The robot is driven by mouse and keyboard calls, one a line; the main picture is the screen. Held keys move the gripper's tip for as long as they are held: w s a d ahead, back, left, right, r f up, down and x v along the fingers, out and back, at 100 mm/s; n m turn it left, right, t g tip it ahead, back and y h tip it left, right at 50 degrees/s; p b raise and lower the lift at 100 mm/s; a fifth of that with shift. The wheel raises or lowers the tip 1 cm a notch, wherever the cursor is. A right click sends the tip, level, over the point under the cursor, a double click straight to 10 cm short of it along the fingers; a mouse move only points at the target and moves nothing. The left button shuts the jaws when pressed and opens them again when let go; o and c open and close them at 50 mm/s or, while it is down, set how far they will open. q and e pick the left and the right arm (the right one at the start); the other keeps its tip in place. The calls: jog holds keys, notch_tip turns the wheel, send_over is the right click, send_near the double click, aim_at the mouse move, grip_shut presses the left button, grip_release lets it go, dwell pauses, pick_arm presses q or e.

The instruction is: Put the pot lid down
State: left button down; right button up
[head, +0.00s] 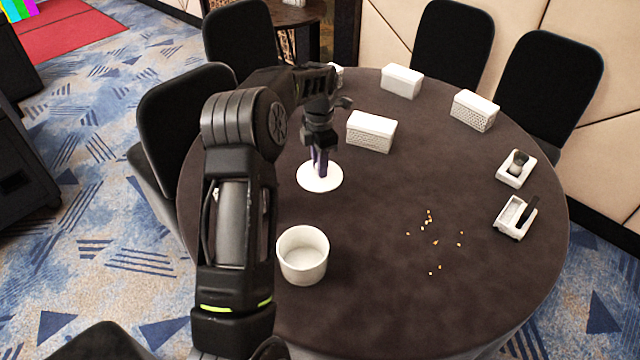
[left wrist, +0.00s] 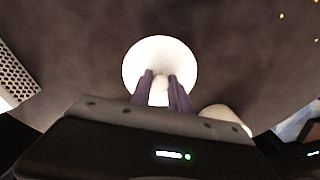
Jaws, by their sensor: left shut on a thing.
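The white round pot lid (head: 320,178) is at the left part of the dark round table, beyond the pot. My left gripper (head: 320,172) points down over its middle and is shut on its knob. In the left wrist view the lid (left wrist: 160,52) shows as a white disc, with the two purple fingers of the gripper (left wrist: 160,88) on either side of the knob. I cannot tell whether the lid touches the table. The white pot (head: 302,255) stands open and upright nearer to me. My right gripper is not in view.
White boxes (head: 371,131) stand on the far part of the table (head: 400,330). Two small white trays (head: 516,168) (head: 515,216) are at the right, and crumbs (head: 430,222) lie scattered near the middle. Black chairs (head: 549,85) surround the table. The front is clear.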

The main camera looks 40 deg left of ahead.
pick_arm(q)
jog(key=shift+f, duration=1.35)
jog(key=shift+f+p, duration=0.4)
jog(key=shift+f, duration=1.45)
jog(key=shift+f, duration=0.15)
jog(key=c, duration=1.2)
grip_release()
jog(key=shift+c, duration=0.2)
notch_tip(320, 180, up, 12)
jog(key=shift+r+b, duration=0.15)
jog(key=shift+b, duration=0.45)
